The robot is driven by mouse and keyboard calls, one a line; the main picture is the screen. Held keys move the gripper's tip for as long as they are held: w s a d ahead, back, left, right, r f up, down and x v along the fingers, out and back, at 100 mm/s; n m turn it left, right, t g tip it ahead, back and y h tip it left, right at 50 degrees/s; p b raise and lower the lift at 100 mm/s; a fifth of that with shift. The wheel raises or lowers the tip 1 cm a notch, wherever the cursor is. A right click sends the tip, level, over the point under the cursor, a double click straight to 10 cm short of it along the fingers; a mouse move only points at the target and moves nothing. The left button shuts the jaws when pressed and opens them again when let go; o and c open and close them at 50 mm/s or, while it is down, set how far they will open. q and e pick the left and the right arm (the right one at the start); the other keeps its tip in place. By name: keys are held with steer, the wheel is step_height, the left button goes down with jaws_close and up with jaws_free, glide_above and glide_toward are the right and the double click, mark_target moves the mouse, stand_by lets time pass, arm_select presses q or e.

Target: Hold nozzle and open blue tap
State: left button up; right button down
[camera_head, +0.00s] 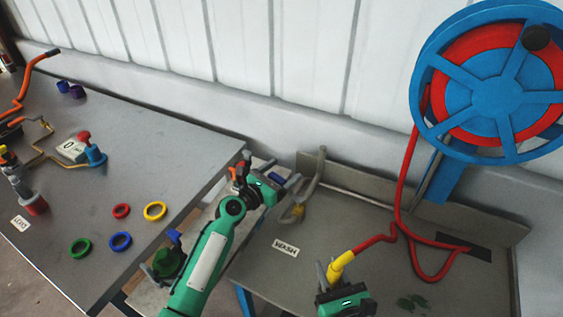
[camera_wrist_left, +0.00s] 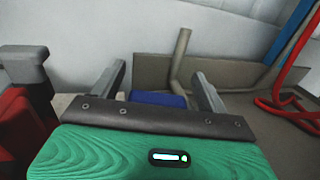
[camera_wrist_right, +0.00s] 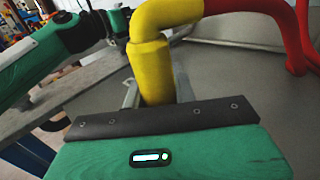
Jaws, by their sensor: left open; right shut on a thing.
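The yellow nozzle (camera_head: 341,262) sits at the end of the red hose over the wash table. My right gripper (camera_head: 338,284) is shut on it; the nozzle stands upright between the fingers in the right wrist view (camera_wrist_right: 150,70). My left gripper (camera_head: 285,188) is open near the back left corner of the wash table. The blue tap's handle (camera_wrist_left: 158,99) shows between and beyond its open fingers in the left wrist view, partly hidden by the gripper's front edge. I cannot tell whether the fingers touch it.
A red tap (camera_wrist_left: 18,120) is close beside my left gripper. A bent grey pipe (camera_head: 317,175) rises behind it. The red hose (camera_head: 403,180) hangs from a blue reel (camera_head: 497,98). A metal table (camera_head: 150,130) with colored rings is at left. The wash label (camera_head: 285,248) lies on open tabletop.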

arm_select(q)
step_height(320, 180, up, 9)
stand_by(0.4)
steer(key=shift+r, duration=0.1)
steer(key=shift+s, duration=0.15)
steer(key=c, duration=0.7)
steer(key=shift+s+r+g, duration=0.15)
steer(key=shift+s+g, duration=0.1)
steer(key=shift+g, duration=0.05)
steer(key=c, duration=0.4)
steer(key=s+a+g, duration=0.1)
steer(key=s+m+g, duration=0.1)
steer(key=s, duration=0.1)
steer(key=shift+a+y, duration=0.3)
steer(key=shift+a, duration=0.05)
jaws_close()
steer(key=s+a+f+g+y, duration=0.1)
steer(key=s+a+g+y, duration=0.35)
steer(key=s+a, duration=0.4)
steer(key=w+d+f+n, duration=0.1)
steer(key=w+d+f, duration=0.5)
steer(key=w+f, duration=0.1)
steer(key=shift+w+d+f, duration=0.2)
steer(key=shift+w+f, duration=0.1)
steer(key=shift+w, duration=0.05)
